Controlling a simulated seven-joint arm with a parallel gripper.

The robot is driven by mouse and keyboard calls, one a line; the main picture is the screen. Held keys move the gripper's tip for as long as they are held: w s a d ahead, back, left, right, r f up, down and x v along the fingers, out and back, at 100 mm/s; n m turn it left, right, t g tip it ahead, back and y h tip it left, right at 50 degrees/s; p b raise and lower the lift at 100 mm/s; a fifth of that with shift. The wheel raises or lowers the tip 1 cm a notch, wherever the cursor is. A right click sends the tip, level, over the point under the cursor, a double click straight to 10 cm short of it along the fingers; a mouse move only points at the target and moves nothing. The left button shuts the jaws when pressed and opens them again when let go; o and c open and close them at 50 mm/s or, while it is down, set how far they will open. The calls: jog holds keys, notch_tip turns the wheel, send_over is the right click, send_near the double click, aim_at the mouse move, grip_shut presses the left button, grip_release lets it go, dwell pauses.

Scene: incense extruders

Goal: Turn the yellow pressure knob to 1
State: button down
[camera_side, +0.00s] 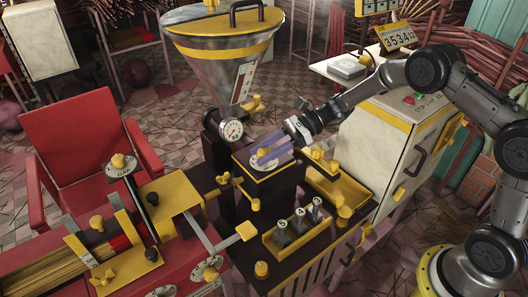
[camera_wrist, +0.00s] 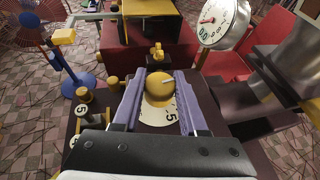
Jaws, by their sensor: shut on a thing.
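The yellow pressure knob (camera_wrist: 159,88) sits on a pale dial plate (camera_wrist: 152,117) in the wrist view. A white mark shows on its right side, and a 5 is legible on the near part of the plate. My gripper (camera_wrist: 160,78) has its two purple fingers shut on the knob, one on each side. In the side view my gripper (camera_side: 268,155) reaches down to the dark machine block from the upper right. There its fingers mostly cover the knob. The rest of the dial's numbers, including 1, are hidden or too small to read.
A pressure gauge (camera_side: 231,131) stands close left of my fingers, under a metal hopper (camera_side: 222,50). A yellow tray with several numbered weights (camera_side: 299,222) lies in front. A pale cabinet (camera_side: 385,145) stands to the right. A red chair (camera_side: 80,145) is at the left.

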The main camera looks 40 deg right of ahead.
aim_at(265, 152)
jog(key=n+g, duration=0.5)
jog(key=g, duration=0.1)
jog(key=shift+n, duration=0.3)
jog(key=shift+n+g+h, duration=0.55)
jog(key=shift+n+g, duration=0.6)
jog(key=shift+g, duration=0.2)
jog(key=shift+n+g+h, duration=0.55)
jog(key=shift+n+g, duration=0.6)
jog(key=shift+g, duration=0.2)
jog(key=shift+r, duration=0.1)
jog(key=shift+c, duration=2.2)
grip_release()
jog(key=shift+r, duration=0.45)
notch_tip(265, 152, up, 3)
jog(key=shift+s+f, duration=0.15)
jog(key=s+d+r, duration=0.3)
jog(key=s+r, duration=0.6)
jog(key=s, duration=0.4)
jog(key=shift+s+d+r, duration=0.15)
jog(key=shift+d, duration=0.15)
